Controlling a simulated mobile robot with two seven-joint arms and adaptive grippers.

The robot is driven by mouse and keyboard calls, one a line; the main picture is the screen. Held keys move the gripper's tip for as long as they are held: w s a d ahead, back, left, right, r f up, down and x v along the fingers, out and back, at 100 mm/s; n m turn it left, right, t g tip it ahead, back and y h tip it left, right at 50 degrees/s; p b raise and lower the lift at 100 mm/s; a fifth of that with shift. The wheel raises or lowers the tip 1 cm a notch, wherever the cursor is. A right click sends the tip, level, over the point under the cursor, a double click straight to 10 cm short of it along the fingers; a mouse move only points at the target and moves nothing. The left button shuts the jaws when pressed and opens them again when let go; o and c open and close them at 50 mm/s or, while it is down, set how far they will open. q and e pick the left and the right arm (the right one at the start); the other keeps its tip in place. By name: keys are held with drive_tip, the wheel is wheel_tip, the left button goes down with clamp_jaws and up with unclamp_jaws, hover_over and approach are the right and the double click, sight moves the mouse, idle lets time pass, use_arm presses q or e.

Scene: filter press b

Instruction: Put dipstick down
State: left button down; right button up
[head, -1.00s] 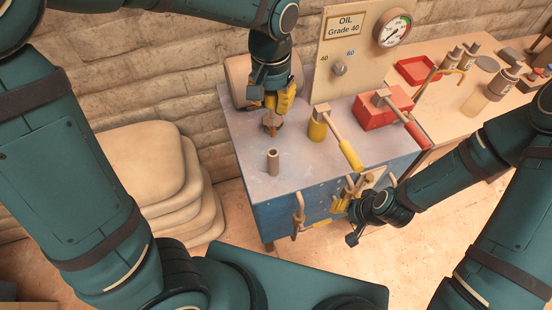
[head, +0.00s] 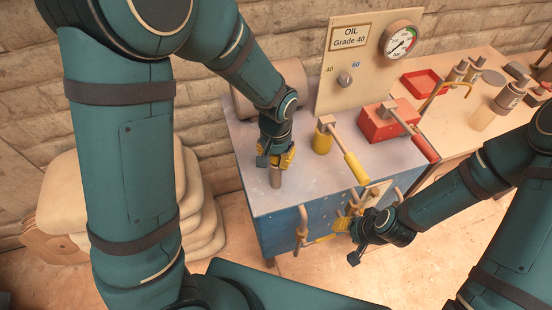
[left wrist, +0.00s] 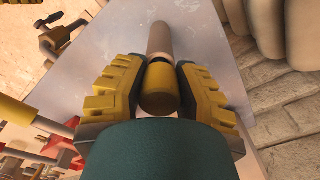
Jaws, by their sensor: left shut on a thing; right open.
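The dipstick shows in the left wrist view as a yellow, round-ended grip (left wrist: 159,98) between my left fingers. My left gripper (head: 277,162) is shut on it, and it also shows in the left wrist view (left wrist: 158,68). A brown upright tube (head: 275,179) on the bench top is right under this gripper. In the left wrist view the tube (left wrist: 160,38) lines up beyond the grip; I cannot tell how far the dipstick is inside it. My right gripper (head: 345,222) is open at the blue bench's front, near a pale plate and handle.
The grey bench top (head: 310,185) carries a yellow-handled lever (head: 345,155) and a red box (head: 387,122) with a red-handled lever. The oil panel (head: 346,70) stands behind. Pale sacks (head: 75,190) are stacked left of the bench. Bottles stand on the right table.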

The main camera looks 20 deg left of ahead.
use_arm(q)
drive_tip(key=shift+f, duration=0.4)
drive_tip(key=c, duration=0.8)
unclamp_jaws()
drive_tip(key=shift+r, duration=0.5)
wheel_tip(320, 180, up, 11)
drive_tip(key=shift+r+p, duration=0.15)
drive_tip(key=shift+p, duration=0.8)
